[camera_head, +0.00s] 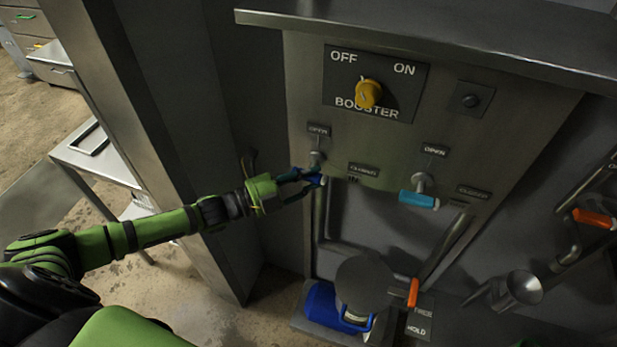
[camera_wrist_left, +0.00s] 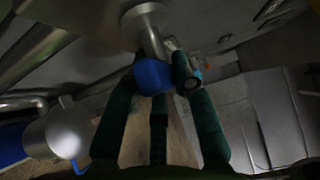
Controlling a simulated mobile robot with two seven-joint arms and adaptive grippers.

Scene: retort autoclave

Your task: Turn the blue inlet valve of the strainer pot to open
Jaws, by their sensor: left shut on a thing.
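The dark blue valve handle (camera_head: 314,178) sits below its metal stem (camera_head: 316,158) on the grey panel, under a label reading OPEN (camera_head: 318,130). A second label (camera_head: 363,170), apparently CLOSED, is to its right. My left gripper (camera_head: 308,180) reaches in from the left and is shut on the blue handle. In the left wrist view the blue handle (camera_wrist_left: 153,77) shows between the dark green fingers, below the round metal stem base (camera_wrist_left: 145,12). The fingers hide part of the handle. My right gripper is not in view.
A light blue handle (camera_head: 418,199) is to the right on the same panel. Above is a yellow BOOSTER knob (camera_head: 368,93). Orange handles (camera_head: 413,292) and pipes are lower right. A blue item (camera_head: 322,306) stands below. A steel post (camera_head: 165,130) is beside my left arm.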

